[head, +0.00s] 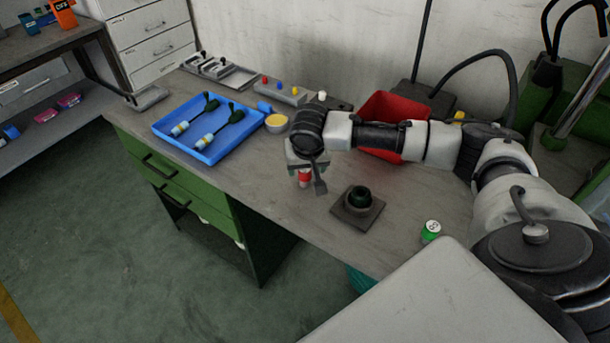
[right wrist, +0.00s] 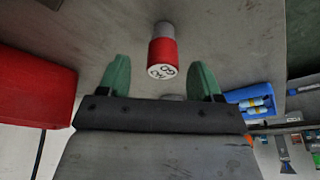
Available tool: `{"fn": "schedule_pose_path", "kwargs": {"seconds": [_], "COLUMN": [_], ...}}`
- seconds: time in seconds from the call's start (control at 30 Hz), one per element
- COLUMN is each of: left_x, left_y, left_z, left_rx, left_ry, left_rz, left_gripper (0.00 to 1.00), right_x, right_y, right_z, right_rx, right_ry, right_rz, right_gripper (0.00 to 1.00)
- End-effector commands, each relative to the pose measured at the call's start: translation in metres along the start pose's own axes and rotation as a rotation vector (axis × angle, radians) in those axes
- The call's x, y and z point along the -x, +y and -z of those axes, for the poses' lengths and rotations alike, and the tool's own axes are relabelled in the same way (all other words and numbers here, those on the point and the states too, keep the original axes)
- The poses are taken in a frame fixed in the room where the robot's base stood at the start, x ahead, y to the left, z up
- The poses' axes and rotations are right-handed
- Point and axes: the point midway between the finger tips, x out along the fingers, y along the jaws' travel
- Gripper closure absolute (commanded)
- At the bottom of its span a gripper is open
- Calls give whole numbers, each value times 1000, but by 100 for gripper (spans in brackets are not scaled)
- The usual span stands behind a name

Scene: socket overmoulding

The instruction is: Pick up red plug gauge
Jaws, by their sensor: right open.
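The red plug gauge (head: 304,176) stands on the workbench below my right gripper (head: 301,163), which partly covers it. In the right wrist view the red plug gauge (right wrist: 163,52) shows a red body, a grey end and a white face with dark characters. It lies just ahead of the gap between the green fingers of my right gripper (right wrist: 163,70). The fingers are spread apart with nothing held, and no contact with the gauge shows. My left gripper is not in view.
A dark round part on a square plate (head: 346,213) sits right of the gauge. A green-and-white cylinder (head: 431,231) stands farther right. A blue tray (head: 163,128) with dark-handled tools lies left. A red bin (head: 378,112) stands behind my right arm. The bench front edge is close.

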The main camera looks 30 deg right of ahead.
Motion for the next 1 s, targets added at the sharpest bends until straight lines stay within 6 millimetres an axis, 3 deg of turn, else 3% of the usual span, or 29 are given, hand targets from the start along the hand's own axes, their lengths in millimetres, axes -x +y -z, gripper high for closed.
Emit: {"fn": "schedule_pose_path", "kwargs": {"seconds": [0.2, 0.5, 0.87, 1.0], "left_x": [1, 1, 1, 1], "left_y": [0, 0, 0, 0], "left_z": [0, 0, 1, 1], "left_rx": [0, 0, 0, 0], "left_ry": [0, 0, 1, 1], "left_rz": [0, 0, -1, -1], "left_gripper": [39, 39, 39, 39], "right_x": [-30, -35, -35, -34], "right_y": [-2, -2, -2, -2], "right_z": [-1, -1, -1, -1], "right_rx": [0, 1, 1, 0], "right_ry": [0, 0, 0, 1], "right_rz": [0, 1, 0, 1], "right_gripper": [35, 35, 91, 92]}}
